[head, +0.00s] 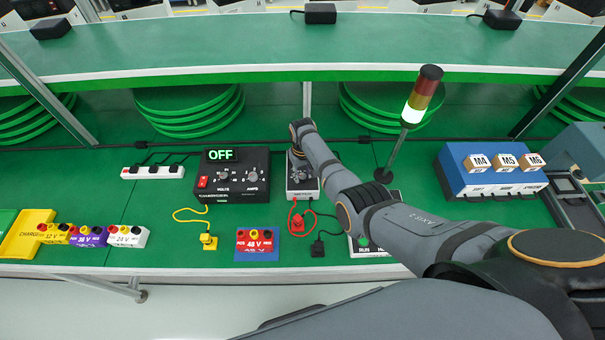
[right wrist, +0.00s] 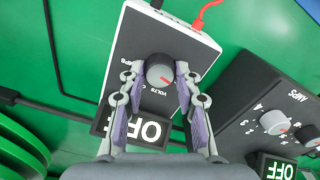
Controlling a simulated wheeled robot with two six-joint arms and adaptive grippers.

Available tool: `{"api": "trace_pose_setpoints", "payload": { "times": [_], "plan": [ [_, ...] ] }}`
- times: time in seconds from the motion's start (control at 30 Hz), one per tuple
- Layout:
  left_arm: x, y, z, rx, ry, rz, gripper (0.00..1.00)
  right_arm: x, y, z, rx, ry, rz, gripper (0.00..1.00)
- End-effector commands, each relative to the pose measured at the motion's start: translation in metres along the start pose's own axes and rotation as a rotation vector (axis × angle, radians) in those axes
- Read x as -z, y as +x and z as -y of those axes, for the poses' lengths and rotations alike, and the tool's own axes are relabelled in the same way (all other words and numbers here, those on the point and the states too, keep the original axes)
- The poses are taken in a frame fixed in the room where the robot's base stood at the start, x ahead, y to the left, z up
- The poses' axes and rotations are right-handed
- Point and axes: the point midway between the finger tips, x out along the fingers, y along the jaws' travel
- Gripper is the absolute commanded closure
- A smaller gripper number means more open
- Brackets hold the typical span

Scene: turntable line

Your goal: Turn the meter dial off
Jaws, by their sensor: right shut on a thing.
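A dark display (right wrist: 150,130) beside the dial shows OFF, upside down in that view. My right gripper (right wrist: 160,76) is shut on the dial, one finger at each side. In the head view my right wrist comes down over the meter and hides part of it. My left gripper is not in view.
The charger (head: 233,180), showing OFF, stands just left of the meter. Red and black leads with plugs (head: 297,221) lie in front. A signal lamp (head: 415,105) stands to the right behind my arm. A shelf (head: 300,72) runs above the back of the bench.

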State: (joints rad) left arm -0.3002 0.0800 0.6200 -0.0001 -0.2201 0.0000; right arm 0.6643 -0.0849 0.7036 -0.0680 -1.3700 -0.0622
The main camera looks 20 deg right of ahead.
Motion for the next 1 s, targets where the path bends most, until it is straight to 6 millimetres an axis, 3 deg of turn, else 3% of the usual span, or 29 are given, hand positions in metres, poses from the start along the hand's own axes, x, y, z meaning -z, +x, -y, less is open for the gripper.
{"api": "trace_pose_setpoints", "payload": {
  "times": [0.03, 0.07, 0.23, 0.53, 0.67, 1.0],
  "plan": [
    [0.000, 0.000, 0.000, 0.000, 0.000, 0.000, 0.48, 0.001, -0.001, 0.000, -0.001, -0.001, -0.002, 0.99],
    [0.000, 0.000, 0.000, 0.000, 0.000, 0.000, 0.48, 0.001, -0.001, 0.000, -0.001, -0.001, -0.002, 0.66],
    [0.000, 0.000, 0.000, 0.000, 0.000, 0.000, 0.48, 0.000, -0.001, 0.000, 0.000, -0.001, -0.001, 0.45],
    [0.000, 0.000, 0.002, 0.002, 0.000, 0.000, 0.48, 0.000, -0.002, 0.000, 0.000, 0.000, -0.001, 0.45],
    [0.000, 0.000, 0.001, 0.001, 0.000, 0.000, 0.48, 0.001, -0.013, 0.000, 0.000, 0.000, -0.002, 0.45],
    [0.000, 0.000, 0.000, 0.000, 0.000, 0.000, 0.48, 0.001, -0.093, 0.000, 0.000, 0.000, -0.005, 0.45]
  ]
}}
